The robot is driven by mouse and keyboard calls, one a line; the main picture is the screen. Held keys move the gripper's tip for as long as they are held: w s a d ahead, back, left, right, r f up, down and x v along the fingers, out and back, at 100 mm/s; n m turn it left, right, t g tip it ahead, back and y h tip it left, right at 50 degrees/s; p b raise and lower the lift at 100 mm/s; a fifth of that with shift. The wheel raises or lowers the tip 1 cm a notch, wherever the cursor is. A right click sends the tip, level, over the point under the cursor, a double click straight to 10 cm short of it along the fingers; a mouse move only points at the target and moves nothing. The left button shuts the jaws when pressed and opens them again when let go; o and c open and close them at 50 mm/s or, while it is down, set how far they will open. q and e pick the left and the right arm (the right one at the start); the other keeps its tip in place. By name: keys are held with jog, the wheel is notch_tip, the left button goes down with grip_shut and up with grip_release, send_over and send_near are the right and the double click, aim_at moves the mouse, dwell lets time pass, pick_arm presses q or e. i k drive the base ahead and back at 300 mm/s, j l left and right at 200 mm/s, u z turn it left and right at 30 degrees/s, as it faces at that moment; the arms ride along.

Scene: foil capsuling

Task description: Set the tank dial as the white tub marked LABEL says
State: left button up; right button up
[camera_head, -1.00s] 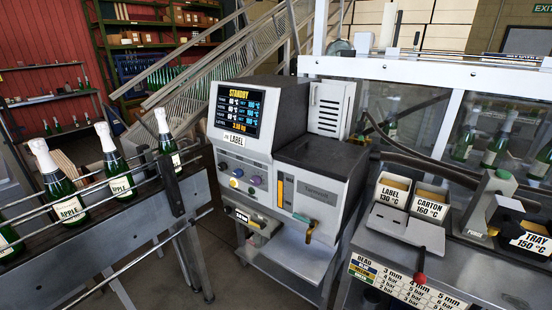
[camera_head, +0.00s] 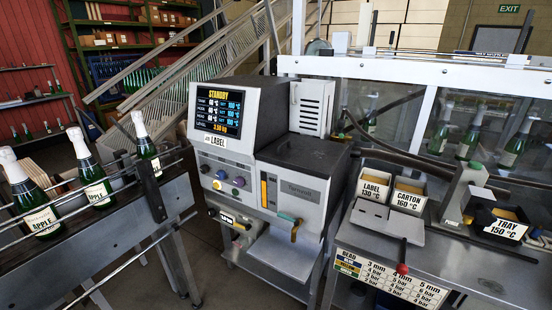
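The white tub marked LABEL (camera_head: 373,187) stands on the bench right of the machine and reads 130 °C. The grey machine (camera_head: 270,170) has a lit screen (camera_head: 217,108) reading STANDBY, with temperature rows and a 3.50 kg level. A LABEL tag (camera_head: 215,139) sits below the screen. Several coloured knobs and buttons (camera_head: 222,175) are on the front panel; which one is the tank dial I cannot tell. Neither of my grippers is in view.
A CARTON tub (camera_head: 409,196) reading 160 °C and a dark TRAY tub (camera_head: 500,225) reading 150 °C stand farther right. Bottles (camera_head: 94,180) line a conveyor at left.

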aim_at(205, 169)
jog(key=i+j+z, duration=0.15)
jog(key=i, duration=0.4)
jog(key=i+j+z, duration=0.1)
jog(key=i+j, duration=0.2)
jog(key=i, duration=0.2)
jog(key=k+l, duration=0.1)
jog(key=l, duration=0.25)
jog(key=j, duration=0.3)
jog(key=i, duration=0.05)
